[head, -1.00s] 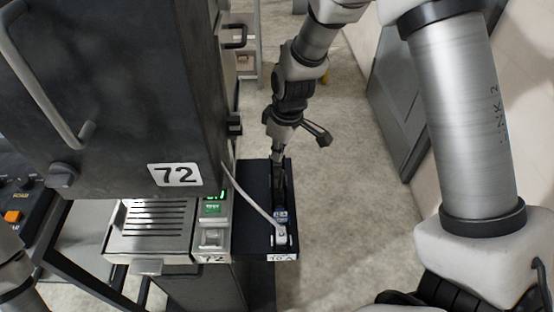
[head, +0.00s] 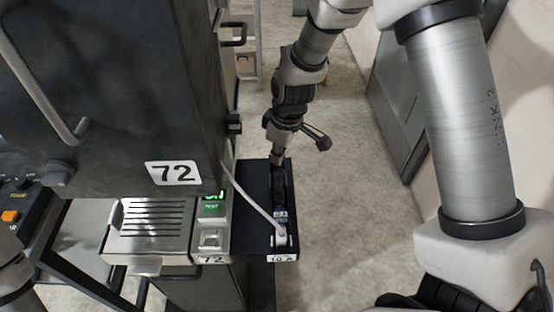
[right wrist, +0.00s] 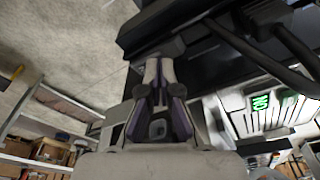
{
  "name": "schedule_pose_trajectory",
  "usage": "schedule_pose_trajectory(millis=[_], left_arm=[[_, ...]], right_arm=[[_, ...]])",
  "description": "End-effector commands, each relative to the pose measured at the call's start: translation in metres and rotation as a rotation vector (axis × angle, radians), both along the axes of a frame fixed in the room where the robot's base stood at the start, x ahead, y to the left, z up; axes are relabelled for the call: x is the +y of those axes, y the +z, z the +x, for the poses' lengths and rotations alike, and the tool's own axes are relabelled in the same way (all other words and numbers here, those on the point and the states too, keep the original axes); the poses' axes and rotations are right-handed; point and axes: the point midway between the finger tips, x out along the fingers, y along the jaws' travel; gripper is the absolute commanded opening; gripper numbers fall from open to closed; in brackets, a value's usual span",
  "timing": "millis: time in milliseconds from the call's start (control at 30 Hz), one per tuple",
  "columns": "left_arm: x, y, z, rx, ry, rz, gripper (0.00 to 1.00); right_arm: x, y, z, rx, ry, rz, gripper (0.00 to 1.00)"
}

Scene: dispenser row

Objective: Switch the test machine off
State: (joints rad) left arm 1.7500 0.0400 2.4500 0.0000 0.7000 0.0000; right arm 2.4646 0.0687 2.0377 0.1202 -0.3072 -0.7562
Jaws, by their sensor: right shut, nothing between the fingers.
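The test machine (head: 130,100) is a tall dark cabinet with a white "72" label, at the left in the head view. Its low front panel (head: 212,240) carries a lit green display, a green "TEST" marking and a pale switch. The green display also shows in the right wrist view (right wrist: 288,101). My right gripper (head: 277,160) is shut and empty above the black side shelf, beyond a small white and blue device with a pale cord. Its closed fingers show in the right wrist view (right wrist: 158,65). My left gripper is out of view.
The black side shelf (head: 251,200) adjoins the panel, with the white corded device (head: 281,240) at its near end. A slotted metal tray (head: 150,222) lies left of the panel. Open floor lies to the right. Shelves with boxes (right wrist: 50,150) show in the right wrist view.

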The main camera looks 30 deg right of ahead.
Motion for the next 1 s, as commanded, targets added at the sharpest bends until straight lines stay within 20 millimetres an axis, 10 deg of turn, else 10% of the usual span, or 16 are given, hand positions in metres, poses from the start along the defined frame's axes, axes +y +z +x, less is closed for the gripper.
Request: schedule_pose_trajectory(millis=[1000], left_arm=[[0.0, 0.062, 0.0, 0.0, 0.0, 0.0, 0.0]], right_arm=[[0.0, 0.069, 0.0, 0.0, -0.001, 0.0, 0.0]])
